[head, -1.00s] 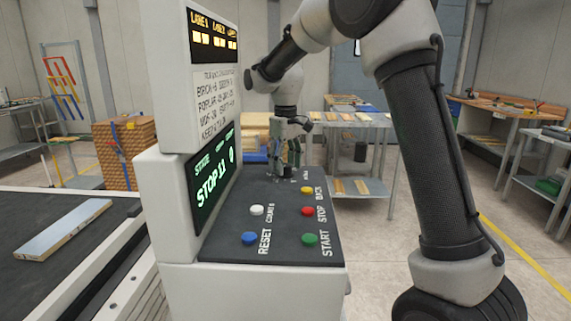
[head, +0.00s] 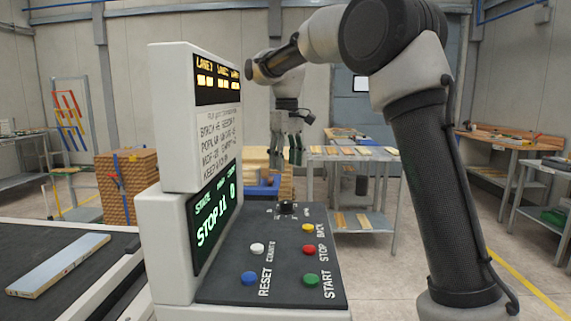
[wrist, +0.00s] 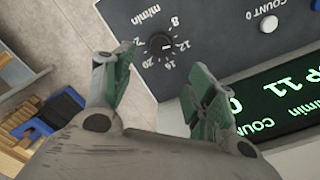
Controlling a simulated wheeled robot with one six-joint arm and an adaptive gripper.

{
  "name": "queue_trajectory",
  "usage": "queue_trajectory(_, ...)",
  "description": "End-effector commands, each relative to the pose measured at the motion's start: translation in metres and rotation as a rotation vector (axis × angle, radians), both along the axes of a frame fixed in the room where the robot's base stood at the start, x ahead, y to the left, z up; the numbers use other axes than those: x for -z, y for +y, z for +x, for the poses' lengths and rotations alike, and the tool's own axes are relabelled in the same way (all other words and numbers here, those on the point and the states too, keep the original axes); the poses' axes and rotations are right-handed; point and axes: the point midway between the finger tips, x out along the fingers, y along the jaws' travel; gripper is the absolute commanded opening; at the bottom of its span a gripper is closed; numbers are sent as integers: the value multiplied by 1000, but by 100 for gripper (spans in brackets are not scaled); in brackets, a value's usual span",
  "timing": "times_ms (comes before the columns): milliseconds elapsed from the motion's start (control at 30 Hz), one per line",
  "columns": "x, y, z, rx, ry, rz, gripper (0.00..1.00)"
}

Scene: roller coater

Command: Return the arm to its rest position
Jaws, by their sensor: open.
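My gripper (head: 287,148) hangs fingers-down above the far end of the control panel (head: 228,283) in the head view. In the wrist view my gripper (wrist: 165,95) is open, its two green-padded fingers spread with nothing between them. A black dial knob (head: 286,207) sits on the panel below it; the knob also shows in the wrist view (wrist: 159,44), beyond the fingertips and apart from them. My arm arches from the right side over to the panel.
A screen reading STOP 11 (head: 214,213) stands at the panel's left. Red (head: 309,249), green (head: 311,279) and other buttons lie on the panel. A board (head: 58,264) rests on the conveyor at left. Wood stacks (head: 127,187) and a shelf table (head: 352,153) stand behind.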

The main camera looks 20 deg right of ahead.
Motion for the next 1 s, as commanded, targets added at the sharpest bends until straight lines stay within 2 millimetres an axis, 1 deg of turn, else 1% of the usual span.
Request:
queue_trajectory(67,0,1,2,14,-8,2,57)
queue_trajectory(100,0,2,6,27,-27,8,57)
queue_trajectory(167,15,2,5,51,-25,8,57)
queue_trajectory(200,28,0,1,63,-14,5,57)
queue_trajectory(267,42,-3,-12,85,-6,2,57)
queue_trajectory(333,51,-14,-36,119,-10,4,57)
queue_trajectory(467,55,-43,-90,192,-41,15,57)
queue_trajectory(500,56,-52,-108,215,-53,20,57)
queue_trajectory(567,58,-66,-137,249,-74,27,57)
queue_trajectory(600,59,-75,-157,272,-90,32,57)
queue_trajectory(633,61,-82,-172,290,-101,36,57)
queue_trajectory(667,63,-89,-187,307,-114,41,57)
queue_trajectory(700,65,-98,-207,328,-131,46,57)
queue_trajectory(767,70,-109,-236,360,-158,53,57)
queue_trajectory(800,74,-116,-255,379,-178,59,57)
queue_trajectory(900,83,-130,-296,419,-222,69,57)
queue_trajectory(1000,87,-139,-325,450,-265,78,57)
